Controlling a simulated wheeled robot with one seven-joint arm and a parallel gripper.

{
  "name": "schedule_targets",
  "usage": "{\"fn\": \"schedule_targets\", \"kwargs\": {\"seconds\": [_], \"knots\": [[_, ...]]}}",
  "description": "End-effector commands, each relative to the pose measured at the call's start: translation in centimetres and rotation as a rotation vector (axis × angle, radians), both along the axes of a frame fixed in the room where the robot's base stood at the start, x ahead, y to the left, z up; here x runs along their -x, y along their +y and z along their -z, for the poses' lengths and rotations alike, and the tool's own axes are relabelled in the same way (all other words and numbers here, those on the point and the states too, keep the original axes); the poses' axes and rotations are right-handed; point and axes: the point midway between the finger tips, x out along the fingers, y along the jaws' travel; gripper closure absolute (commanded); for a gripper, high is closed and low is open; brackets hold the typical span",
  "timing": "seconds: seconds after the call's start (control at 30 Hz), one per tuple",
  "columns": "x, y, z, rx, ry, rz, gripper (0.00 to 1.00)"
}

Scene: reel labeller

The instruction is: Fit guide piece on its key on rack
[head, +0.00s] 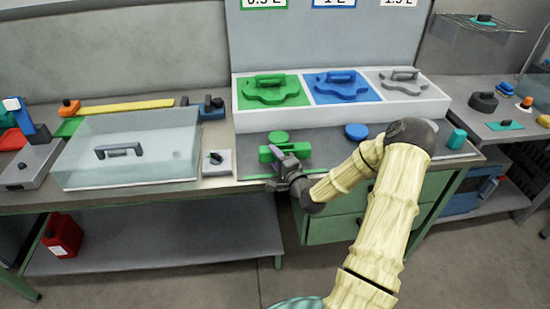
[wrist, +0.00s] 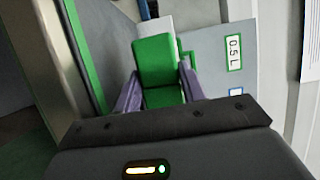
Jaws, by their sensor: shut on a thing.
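My gripper (head: 277,153) is over the front of the bench, its purple fingers shut on a green piece (head: 298,148). In the wrist view the green piece (wrist: 153,60) sits between the two fingers of my gripper (wrist: 160,86), and its lower part is partly hidden. The white rack (head: 345,111) stands behind at the back of the bench. It has a green section (head: 270,91), a blue section (head: 340,87) and a grey section (head: 402,81), each with a handled piece. Whether the held piece touches anything is hard to tell.
A green disc (head: 278,136) and a blue disc (head: 356,131) lie in front of the rack. A clear box (head: 125,165) with a dark handle stands left, beside a small grey block (head: 217,168). A teal cylinder (head: 457,139) stands right. Volume signs hang behind the rack.

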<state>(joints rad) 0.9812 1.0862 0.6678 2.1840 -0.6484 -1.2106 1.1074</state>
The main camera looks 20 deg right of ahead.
Motion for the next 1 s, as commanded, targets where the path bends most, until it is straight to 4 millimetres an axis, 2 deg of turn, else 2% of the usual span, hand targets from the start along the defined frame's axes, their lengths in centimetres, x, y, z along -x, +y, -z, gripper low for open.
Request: {"fn": "schedule_targets", "kwargs": {"seconds": [0.27, 1.0], "knots": [[-0.02, 0.01, 0.76, 0.000, -0.001, 0.000, 0.93], [-0.37, 0.24, -0.05, 0.001, -0.001, 0.000, 0.93]]}}
